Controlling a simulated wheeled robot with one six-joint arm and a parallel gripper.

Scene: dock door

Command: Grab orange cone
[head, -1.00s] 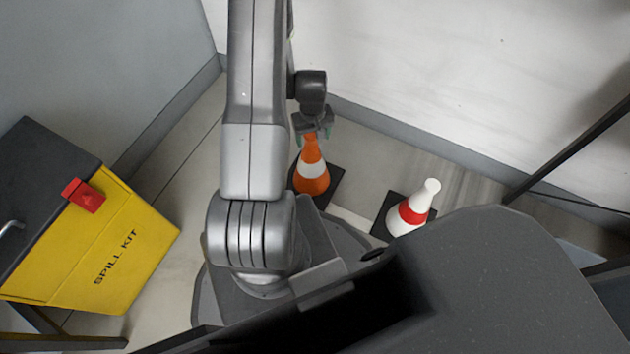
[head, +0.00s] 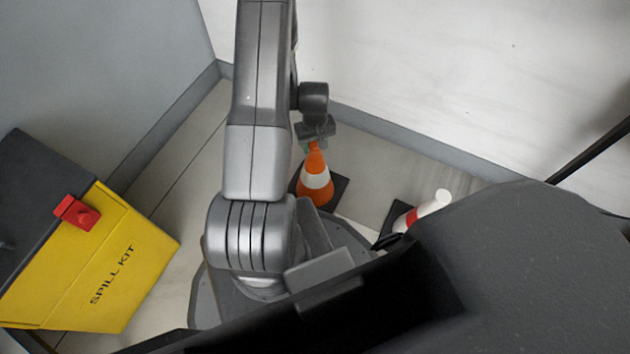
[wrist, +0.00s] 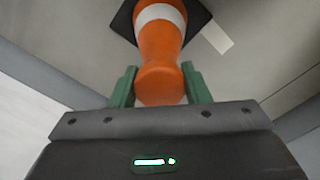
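The orange cone (head: 316,196) with a white band stands upright on its black square base, just right of my arm in the head view. It also shows in the wrist view (wrist: 161,48), its orange top end close to the palm. My gripper (head: 314,146) is over the cone's top, pointing down. The base appears to rest on the floor. The fingers are mostly hidden in the head view.
A white cone with a red band (head: 432,203) stands to the right, partly hidden by my own body. A yellow spill kit box (head: 128,262) with a dark lid and red latch is at the left. Walls meet behind the cone. A dark bar (head: 590,160) slants at the right.

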